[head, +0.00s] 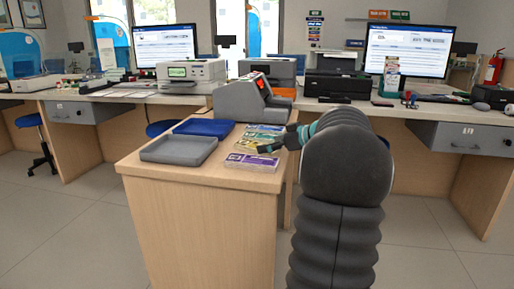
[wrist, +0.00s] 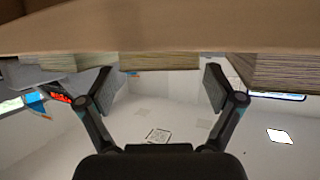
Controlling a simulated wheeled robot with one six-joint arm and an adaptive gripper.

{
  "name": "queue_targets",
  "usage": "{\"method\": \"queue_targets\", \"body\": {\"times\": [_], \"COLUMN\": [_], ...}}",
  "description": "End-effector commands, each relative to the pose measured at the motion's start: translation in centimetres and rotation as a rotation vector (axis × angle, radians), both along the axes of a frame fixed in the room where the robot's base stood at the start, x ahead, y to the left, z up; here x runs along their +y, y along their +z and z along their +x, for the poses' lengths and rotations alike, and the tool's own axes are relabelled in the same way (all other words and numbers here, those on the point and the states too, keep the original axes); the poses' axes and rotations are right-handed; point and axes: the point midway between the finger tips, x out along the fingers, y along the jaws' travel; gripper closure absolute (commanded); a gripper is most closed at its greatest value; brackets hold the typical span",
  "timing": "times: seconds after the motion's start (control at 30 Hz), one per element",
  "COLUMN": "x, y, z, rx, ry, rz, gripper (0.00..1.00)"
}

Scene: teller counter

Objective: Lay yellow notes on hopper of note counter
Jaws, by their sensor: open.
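The yellow notes (head: 247,146) lie flat on the wooden counter, between a purple bundle (head: 250,162) in front and a green bundle (head: 262,136) behind. My gripper (head: 277,140) is at the right end of the bundles, partly covering them. In the wrist view my gripper (wrist: 158,88) is open and empty, its two fingers spread. The edge of one bundle (wrist: 158,62) shows above and between the fingertips; its colour cannot be told there. The note counter (head: 240,102), grey with a red display, stands behind the bundles. Its hopper is not clearly seen.
A grey tray (head: 179,150) lies at the counter's left front, with a blue tray (head: 204,128) behind it. Other bundle edges flank the fingers in the wrist view, left (wrist: 60,63) and right (wrist: 290,75). A printer (head: 190,76) and a monitor (head: 165,47) stand on the desk behind.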

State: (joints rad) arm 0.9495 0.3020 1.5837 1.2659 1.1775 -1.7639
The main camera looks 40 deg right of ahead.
Motion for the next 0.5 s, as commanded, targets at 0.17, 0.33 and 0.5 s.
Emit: {"method": "queue_targets", "body": {"times": [0.17, 0.33, 0.5], "x": [0.9, 1.0, 1.0], "y": [-0.9, -1.2, -1.2], "z": [2.2, 2.8, 2.8], "rx": [0.002, 0.001, 0.001], "ry": [0.002, 0.0, 0.0], "rz": [0.002, 0.001, 0.001], "gripper": [0.08, 0.08, 0.21]}}
